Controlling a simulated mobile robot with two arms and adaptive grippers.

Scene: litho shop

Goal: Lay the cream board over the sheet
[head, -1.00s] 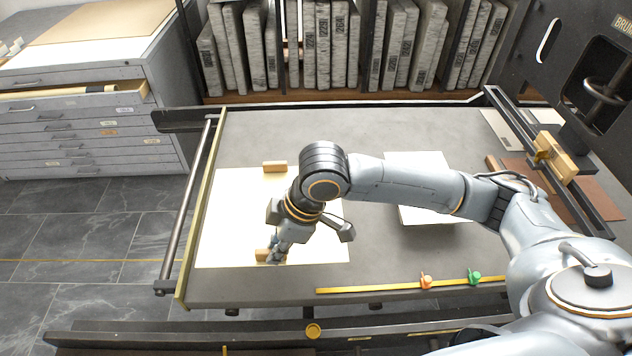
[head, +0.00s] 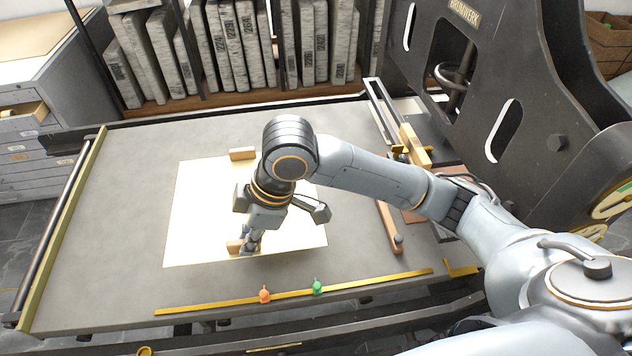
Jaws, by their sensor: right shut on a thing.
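The cream board (head: 205,205) is a flat pale sheet-like panel over the middle of the grey bed. It has a small wooden block at its back edge (head: 242,154) and another at its front edge (head: 233,246). My right gripper (head: 250,246) points down and is shut on the front block. The white sheet does not show; the board and my right arm cover the area above the orange and green stops. I cannot tell whether the board touches what is under it. My left gripper is not in view.
A brass strip (head: 200,306) with an orange stop (head: 265,295) and a green stop (head: 317,287) runs along the bed's front. A wooden bar (head: 413,147) and the black press frame (head: 480,60) stand right. The bed's left part (head: 110,220) is bare.

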